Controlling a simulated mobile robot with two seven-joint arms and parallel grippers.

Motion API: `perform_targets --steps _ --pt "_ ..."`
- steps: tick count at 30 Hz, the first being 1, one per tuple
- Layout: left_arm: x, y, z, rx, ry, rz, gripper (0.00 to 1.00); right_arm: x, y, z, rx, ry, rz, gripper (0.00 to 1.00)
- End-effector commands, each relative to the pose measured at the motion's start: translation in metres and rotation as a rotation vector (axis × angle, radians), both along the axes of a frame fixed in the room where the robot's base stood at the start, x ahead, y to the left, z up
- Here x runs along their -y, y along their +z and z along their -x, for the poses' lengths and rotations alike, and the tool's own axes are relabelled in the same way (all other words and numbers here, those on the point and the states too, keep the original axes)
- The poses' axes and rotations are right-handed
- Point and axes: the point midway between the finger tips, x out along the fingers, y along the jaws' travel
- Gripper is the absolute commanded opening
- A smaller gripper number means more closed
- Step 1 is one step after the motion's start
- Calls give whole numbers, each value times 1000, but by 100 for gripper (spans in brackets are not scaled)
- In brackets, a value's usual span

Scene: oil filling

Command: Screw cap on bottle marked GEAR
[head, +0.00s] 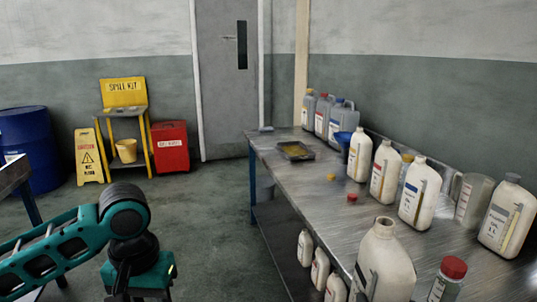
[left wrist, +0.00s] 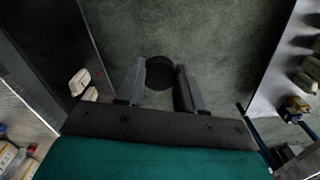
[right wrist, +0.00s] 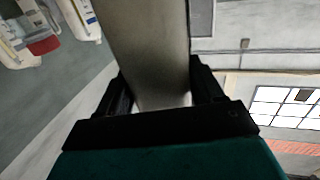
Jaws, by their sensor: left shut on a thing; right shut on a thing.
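An uncapped cream bottle (head: 385,262) stands upright in the near foreground of the head view, its neck open. Its label is too cut off to read. In the right wrist view my right gripper (right wrist: 162,95) is shut on a wide grey-beige body (right wrist: 150,45), which looks like this bottle. In the head view my right fingers do not show clearly. My left gripper (left wrist: 160,80) is shut on a round black cap (left wrist: 160,70), held above the open floor. The left wrist also shows at the lower left of the head view, apart from the bottle.
The metal bench (head: 310,185) on the right holds several cream bottles, grey jugs, a clear measuring jug (head: 473,198), a shallow tray (head: 295,150) and a loose red cap (head: 352,197). A red-capped container (head: 448,278) is beside the near bottle. Bottles stand below the bench top.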

Motion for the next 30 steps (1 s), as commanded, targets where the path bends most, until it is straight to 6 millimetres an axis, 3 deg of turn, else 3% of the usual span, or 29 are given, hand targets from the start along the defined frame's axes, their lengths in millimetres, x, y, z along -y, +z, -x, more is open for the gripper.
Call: perform_targets --steps 14,23,30 --pt "0 0 0 0 -1 0 9 -9 3 0 6 43 1 0" --pt "0 0 0 0 -2 0 9 -50 6 3 7 251 4 0" --pt "0 0 0 0 -2 0 9 -100 10 7 9 495 6 0"
